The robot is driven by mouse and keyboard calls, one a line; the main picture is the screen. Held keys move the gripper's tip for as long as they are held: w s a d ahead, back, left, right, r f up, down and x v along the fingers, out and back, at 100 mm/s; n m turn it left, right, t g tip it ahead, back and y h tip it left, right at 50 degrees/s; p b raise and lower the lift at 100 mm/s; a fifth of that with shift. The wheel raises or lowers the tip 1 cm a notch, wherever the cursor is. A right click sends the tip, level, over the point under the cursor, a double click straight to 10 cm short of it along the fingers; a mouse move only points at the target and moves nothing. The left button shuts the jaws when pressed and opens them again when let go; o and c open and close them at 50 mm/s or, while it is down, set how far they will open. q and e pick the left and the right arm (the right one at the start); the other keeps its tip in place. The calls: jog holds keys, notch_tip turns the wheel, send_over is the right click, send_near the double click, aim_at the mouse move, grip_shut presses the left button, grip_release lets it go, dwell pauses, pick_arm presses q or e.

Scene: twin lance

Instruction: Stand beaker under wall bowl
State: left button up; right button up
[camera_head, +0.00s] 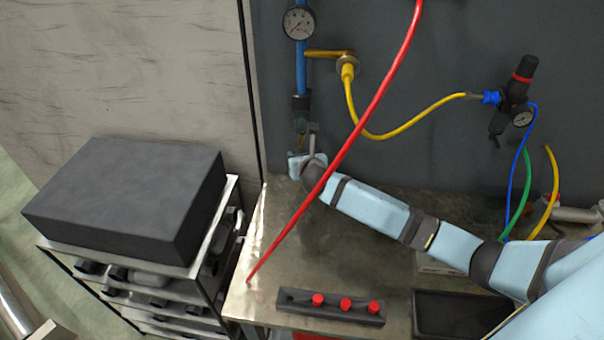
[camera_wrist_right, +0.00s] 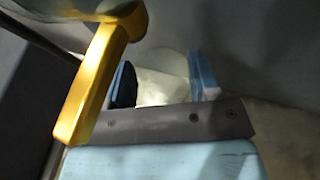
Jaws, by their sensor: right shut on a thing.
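My right gripper (camera_head: 302,161) is at the back left of the bench, close to the wall, below a dark bowl-like fitting (camera_head: 301,103) on the blue pipe. In the wrist view, the fingers of my right gripper (camera_wrist_right: 164,82) are shut on a pale, translucent beaker (camera_wrist_right: 163,84). The gripper and arm mostly hide the beaker in the head view. I cannot tell whether its base touches the bench. A yellow lever (camera_wrist_right: 97,85) stands close to the camera in the wrist view, left of the fingers. My left gripper is not in view.
A red hose (camera_head: 375,98) crosses in front of my right arm. A bar with red knobs (camera_head: 330,305) and a dark tray (camera_head: 462,316) lie at the bench (camera_head: 262,290) front. A black block (camera_head: 130,195) tops the rack at left. Yellow hoses hang on the wall.

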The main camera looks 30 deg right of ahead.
notch_tip(320, 180, down, 7)
jog(key=shift+s+a+r, duration=0.1)
jog(key=shift+r, duration=0.1)
jog(key=shift+f, duration=0.25)
jog(key=o, duration=0.7)
jog(key=shift+f, duration=0.1)
jog(key=v, duration=1.1)
jog(key=shift+s+r, duration=0.3)
jog(key=shift+r, duration=0.15)
